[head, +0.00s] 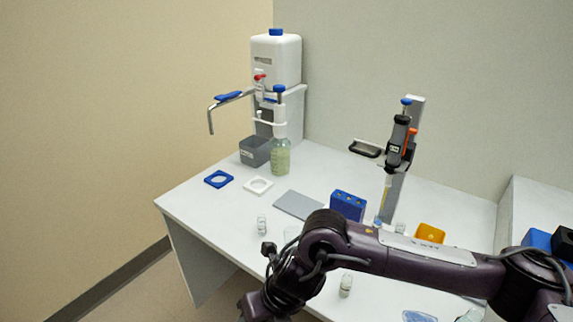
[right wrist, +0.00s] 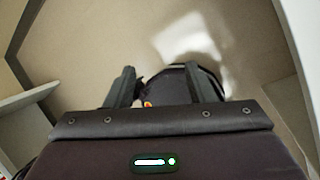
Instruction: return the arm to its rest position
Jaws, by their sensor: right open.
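My right arm reaches in from the right edge of the head view and bends down over the front edge of the white bench (head: 190,205). Its far end drops out of the bottom of that picture. In the right wrist view my right gripper (right wrist: 160,76) has its two dark fingers apart with nothing held between them. Beyond them are the pale floor and a dark rounded shape, which I cannot name for sure. My left gripper is not in view.
On the bench are a white dispenser with a blue cap (head: 277,62), a bottle (head: 280,158), a pipette on a stand (head: 398,140), a blue block (head: 347,205) and an orange tray (head: 430,233). Small vials (head: 345,286) stand near my arm. The bench's left end has free room.

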